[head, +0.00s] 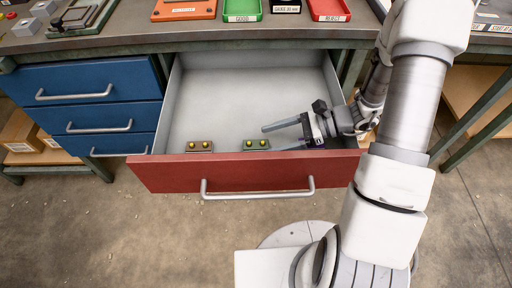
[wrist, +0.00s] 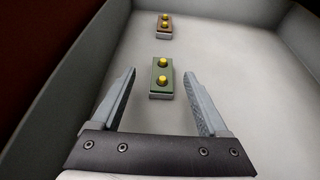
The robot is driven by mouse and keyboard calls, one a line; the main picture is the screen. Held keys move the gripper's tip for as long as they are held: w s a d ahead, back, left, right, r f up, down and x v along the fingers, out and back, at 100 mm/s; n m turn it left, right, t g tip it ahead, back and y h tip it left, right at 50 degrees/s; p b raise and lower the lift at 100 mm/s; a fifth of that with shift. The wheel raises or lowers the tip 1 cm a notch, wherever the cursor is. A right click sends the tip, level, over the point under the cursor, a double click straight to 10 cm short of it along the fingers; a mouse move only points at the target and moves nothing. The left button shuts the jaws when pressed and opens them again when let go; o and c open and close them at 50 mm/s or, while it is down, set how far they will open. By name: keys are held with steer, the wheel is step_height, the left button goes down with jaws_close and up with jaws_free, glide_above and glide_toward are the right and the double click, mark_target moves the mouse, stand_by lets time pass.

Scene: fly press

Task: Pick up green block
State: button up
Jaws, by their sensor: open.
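The green block (head: 257,145) lies on the floor of the open drawer near its front wall, with yellow round studs on top. In the wrist view the green block (wrist: 161,82) is beyond my fingertips, roughly in line with the gap between them. My gripper (head: 283,138) is inside the drawer to the right of the block, open and empty. Both fingers of my gripper (wrist: 161,76) show apart in the wrist view, with nothing between them. I cannot tell its exact height above the drawer floor.
A brown block (head: 199,146) with yellow studs lies left of the green one; it also shows in the wrist view (wrist: 164,26). The red drawer front (head: 240,172) and grey side walls enclose the space. The workbench top (head: 200,35) overhangs behind. The back of the drawer floor is clear.

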mark_target(251, 143)
steer(key=shift+w+b+x, duration=0.2)
steer(key=shift+b+x, duration=0.9)
steer(key=shift+x, duration=1.9)
jaws_close()
